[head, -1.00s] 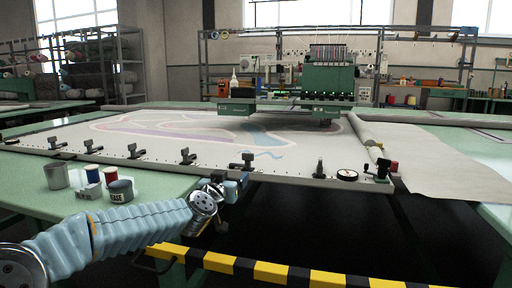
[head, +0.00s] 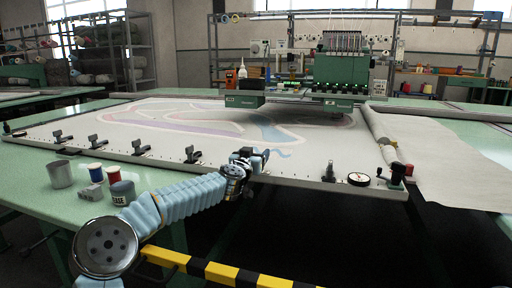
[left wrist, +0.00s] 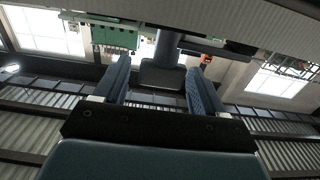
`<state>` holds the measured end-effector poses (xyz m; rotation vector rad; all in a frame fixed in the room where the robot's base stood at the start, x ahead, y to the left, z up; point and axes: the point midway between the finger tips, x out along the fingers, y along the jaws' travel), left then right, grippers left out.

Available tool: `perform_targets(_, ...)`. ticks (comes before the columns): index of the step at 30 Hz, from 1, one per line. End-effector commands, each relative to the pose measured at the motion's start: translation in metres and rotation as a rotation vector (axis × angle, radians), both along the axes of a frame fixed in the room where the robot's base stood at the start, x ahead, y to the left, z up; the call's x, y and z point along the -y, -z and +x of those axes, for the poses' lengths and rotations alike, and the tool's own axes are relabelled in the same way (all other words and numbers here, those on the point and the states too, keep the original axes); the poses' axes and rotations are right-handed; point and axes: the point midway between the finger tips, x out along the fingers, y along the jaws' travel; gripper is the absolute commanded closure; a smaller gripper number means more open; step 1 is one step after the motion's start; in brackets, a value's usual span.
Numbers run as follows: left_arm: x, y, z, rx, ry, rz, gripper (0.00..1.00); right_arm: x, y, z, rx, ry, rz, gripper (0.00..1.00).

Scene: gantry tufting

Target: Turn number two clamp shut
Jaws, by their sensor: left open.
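A row of dark clamps lines the front edge of the stretched cloth frame (head: 300,178). In the head view, clamps show at the far left (head: 14,131), left (head: 62,138), middle (head: 140,148) and just left of my gripper (head: 192,156). No numbers are readable. My left gripper (head: 256,158) is at the frame edge and hides the clamp there. In the left wrist view, the open left gripper (left wrist: 162,72) has a finger on each side of a dark rounded block (left wrist: 162,77) with a stem, apparently a clamp handle. I cannot tell whether they touch. My right gripper is out of view.
A grey cup (head: 60,174), thread spools (head: 95,170) and a grease tin (head: 122,193) stand on the green table left of my arm. A dial gauge (head: 358,179) and a black knob (head: 397,172) are right. A striped bar (head: 230,274) crosses below.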

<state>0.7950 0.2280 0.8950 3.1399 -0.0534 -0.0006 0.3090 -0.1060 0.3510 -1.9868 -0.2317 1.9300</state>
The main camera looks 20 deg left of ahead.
Motion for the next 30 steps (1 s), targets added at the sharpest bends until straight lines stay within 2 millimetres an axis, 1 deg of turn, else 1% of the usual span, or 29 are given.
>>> perform_targets(1,0.001,-0.002,0.007,-0.001,0.001,-0.002,0.3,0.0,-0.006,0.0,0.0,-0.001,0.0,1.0)
perform_targets(5,0.001,-0.001,0.016,0.0,0.001,0.0,0.3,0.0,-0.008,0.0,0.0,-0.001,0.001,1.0)
perform_targets(14,0.001,0.0,0.018,0.0,0.001,0.001,0.3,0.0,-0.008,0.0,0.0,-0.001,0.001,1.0)
perform_targets(24,0.001,0.0,0.017,0.0,0.0,0.001,0.81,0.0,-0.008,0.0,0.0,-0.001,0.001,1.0)
perform_targets(30,0.0,0.001,0.017,0.001,0.013,0.002,0.81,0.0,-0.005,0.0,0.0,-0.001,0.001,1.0)
